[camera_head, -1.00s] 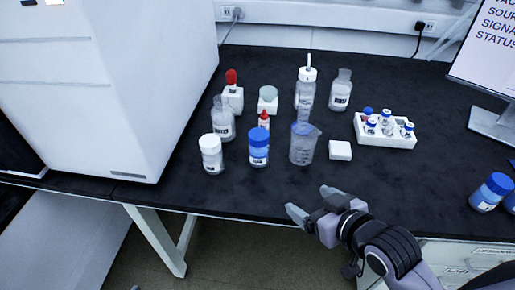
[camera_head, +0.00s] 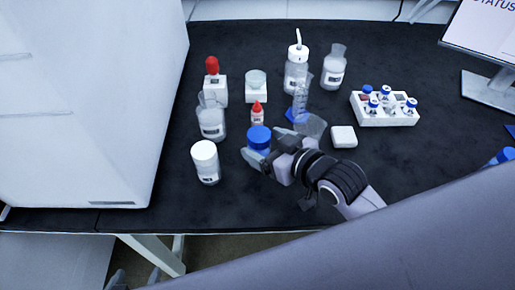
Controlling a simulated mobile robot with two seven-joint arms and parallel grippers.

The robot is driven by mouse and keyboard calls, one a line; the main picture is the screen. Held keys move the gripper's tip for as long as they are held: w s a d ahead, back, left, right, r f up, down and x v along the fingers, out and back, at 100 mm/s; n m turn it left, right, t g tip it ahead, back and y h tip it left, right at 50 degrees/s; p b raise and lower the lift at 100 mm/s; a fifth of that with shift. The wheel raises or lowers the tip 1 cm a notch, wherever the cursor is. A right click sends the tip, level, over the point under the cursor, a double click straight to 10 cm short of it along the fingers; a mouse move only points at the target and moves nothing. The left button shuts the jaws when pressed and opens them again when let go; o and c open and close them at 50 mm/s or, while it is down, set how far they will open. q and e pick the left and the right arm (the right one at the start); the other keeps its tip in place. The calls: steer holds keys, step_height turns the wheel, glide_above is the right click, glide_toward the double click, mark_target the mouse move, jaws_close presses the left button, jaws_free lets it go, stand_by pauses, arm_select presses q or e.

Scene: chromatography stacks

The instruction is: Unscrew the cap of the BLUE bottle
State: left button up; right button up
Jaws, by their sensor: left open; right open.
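The blue bottle (camera_head: 258,137), with a blue cap, stands upright near the front of the black bench. My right gripper (camera_head: 267,146) is open at this bottle, with one finger at its front left and the other at its right rear. The fingers hide part of the bottle's body, and I cannot tell whether they touch it. The cap is on the bottle. My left gripper (camera_head: 134,279) is open and empty, low at the bottom left edge, below the bench front; only its fingertips show.
A white-capped bottle (camera_head: 206,162) stands close on the left. A red-tipped dropper bottle (camera_head: 257,113) is just behind, a clear beaker (camera_head: 313,125) close right. A white block (camera_head: 343,137) and vial rack (camera_head: 388,119) lie further right. A large white instrument (camera_head: 90,110) fills the left.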

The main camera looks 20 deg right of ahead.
mark_target(254, 137)
steer(key=x, duration=0.5)
steer(key=shift+r, duration=0.15)
steer(key=c, duration=1.2)
steer(key=shift+r, duration=0.1)
step_height(254, 137, up, 20)
steer(key=p, duration=0.3)
steer(key=shift+p, duration=0.3)
